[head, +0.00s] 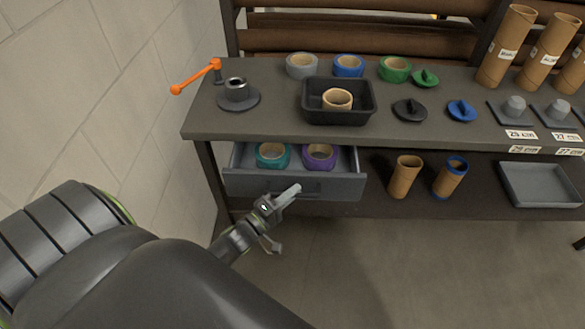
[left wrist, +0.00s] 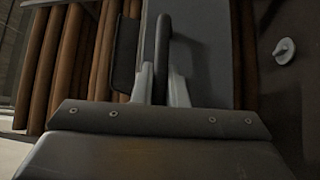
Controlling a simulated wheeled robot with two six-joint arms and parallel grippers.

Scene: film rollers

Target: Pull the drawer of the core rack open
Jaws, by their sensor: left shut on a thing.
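The grey drawer (head: 335,187) hangs under the worktop of the rack at the left. It stands open, its front out past the worktop's front edge. A teal tape roll (head: 272,155) and a purple tape roll (head: 319,157) lie inside it. My left gripper (head: 287,197) is at the middle of the drawer front. In the left wrist view its two pale fingers (left wrist: 162,88) are shut on a dark bar, the drawer handle (left wrist: 163,40). The gripper hides most of the handle in the head view. My right gripper is not in view.
On the worktop (head: 200,125) stand an orange crank (head: 197,78), a black bin (head: 338,112) with a cardboard core, tape rolls and several caps. Two cores (head: 404,177) and a grey tray (head: 540,185) sit on the lower shelf. A tiled wall (head: 130,100) is close at left.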

